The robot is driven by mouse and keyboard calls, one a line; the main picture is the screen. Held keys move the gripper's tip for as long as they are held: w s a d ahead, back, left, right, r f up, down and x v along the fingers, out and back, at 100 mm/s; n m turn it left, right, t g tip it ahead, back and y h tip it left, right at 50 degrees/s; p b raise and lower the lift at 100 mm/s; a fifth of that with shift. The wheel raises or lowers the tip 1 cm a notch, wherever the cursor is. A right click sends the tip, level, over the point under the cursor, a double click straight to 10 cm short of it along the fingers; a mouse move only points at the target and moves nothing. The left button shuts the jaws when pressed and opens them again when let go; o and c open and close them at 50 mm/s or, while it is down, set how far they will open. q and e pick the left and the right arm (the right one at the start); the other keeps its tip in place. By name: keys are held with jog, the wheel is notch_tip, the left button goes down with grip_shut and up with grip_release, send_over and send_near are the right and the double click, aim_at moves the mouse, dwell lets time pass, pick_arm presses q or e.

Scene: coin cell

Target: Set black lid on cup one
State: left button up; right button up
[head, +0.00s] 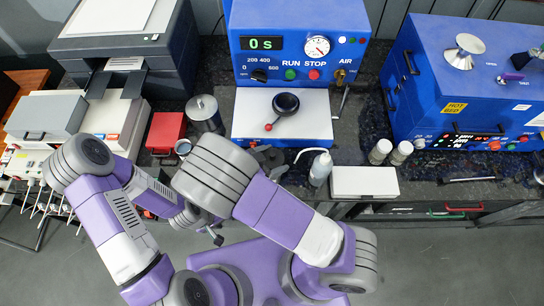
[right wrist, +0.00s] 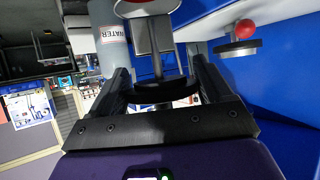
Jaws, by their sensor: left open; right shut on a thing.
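My right gripper (right wrist: 158,85) is shut on a dark disc-shaped thing (right wrist: 158,88), which looks like the black lid; a grey metal stem stands behind or above it. In the head view the right gripper (head: 265,157) is in front of the blue press, mostly hidden by my arm. My left gripper (head: 216,237) is open and empty, low over the floor in front of the bench. Two small pale cylinders (head: 380,151) stand right of the press, and a small round cup (head: 183,147) is near a red box. I cannot tell which is cup one.
The blue press (head: 298,55) has a black round part (head: 286,103) and a red knob over its white plate. A grey canister (head: 204,112), a red box (head: 166,132), a white bottle (head: 320,169) and a white box (head: 364,181) are nearby. A blue oven (head: 430,90) stands right.

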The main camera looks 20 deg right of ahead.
aim_at(273, 167)
jog(key=shift+f+b, duration=3)
jog(key=shift+b, duration=0.2)
jog(key=shift+f, duration=0.3)
jog(key=o, duration=1.2)
jog(key=shift+c, duration=0.2)
